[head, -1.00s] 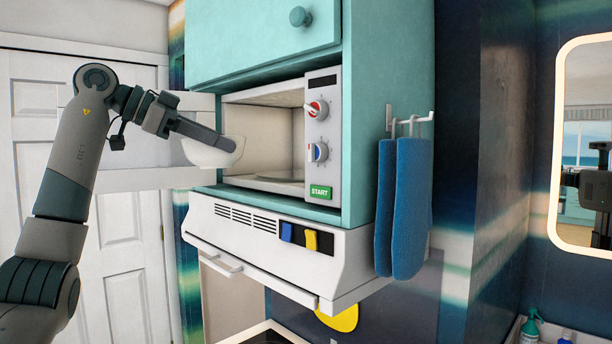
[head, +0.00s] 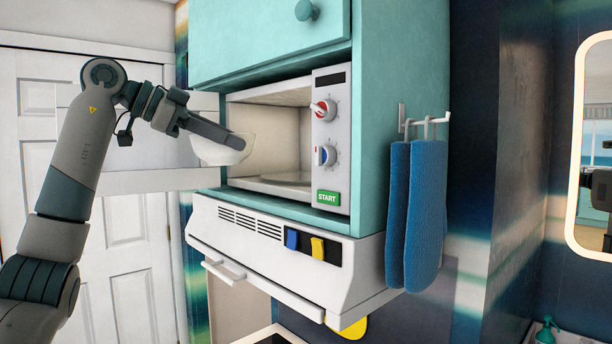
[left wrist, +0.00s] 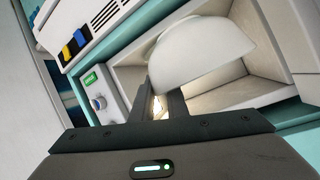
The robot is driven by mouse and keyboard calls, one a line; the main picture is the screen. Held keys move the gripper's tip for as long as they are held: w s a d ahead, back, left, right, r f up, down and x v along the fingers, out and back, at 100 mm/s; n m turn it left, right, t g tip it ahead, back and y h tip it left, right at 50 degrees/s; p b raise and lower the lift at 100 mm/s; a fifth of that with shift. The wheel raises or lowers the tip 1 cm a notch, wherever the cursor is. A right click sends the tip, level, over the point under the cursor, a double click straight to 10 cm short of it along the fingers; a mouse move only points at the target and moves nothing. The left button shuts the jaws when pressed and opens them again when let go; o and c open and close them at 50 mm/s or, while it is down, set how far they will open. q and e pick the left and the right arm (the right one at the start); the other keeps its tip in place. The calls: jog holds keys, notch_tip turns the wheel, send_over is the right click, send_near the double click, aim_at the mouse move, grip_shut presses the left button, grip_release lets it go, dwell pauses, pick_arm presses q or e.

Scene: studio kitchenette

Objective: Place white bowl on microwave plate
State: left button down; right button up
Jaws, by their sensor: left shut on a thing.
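The white bowl (head: 219,152) is at the open front of the microwave (head: 330,140), held up off any surface. My left gripper (head: 240,143) is shut on the bowl's rim. In the left wrist view the bowl (left wrist: 200,50) shows beyond the fingers (left wrist: 160,100), in front of the microwave cavity. The microwave plate (head: 288,178) lies on the cavity floor and shows only in part. It is to the right of the bowl and lower. My right gripper is not in view.
The control panel with knobs and a green START button (head: 327,197) borders the opening on the right. A teal cabinet (head: 270,40) is above, and a white range hood (head: 280,250) is below. Blue towels (head: 418,210) hang from hooks on the right side.

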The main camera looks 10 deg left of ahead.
pick_arm(q)
jog(key=shift+s+d, duration=0.1)
jog(key=shift+w+d+r+p, duration=0.1)
jog(key=shift+w+d+p, duration=0.15)
jog(key=shift+d+p, duration=0.1)
jog(key=w+d+p, duration=0.8)
jog(key=w+d, duration=0.4)
jog(key=shift+w, duration=0.15)
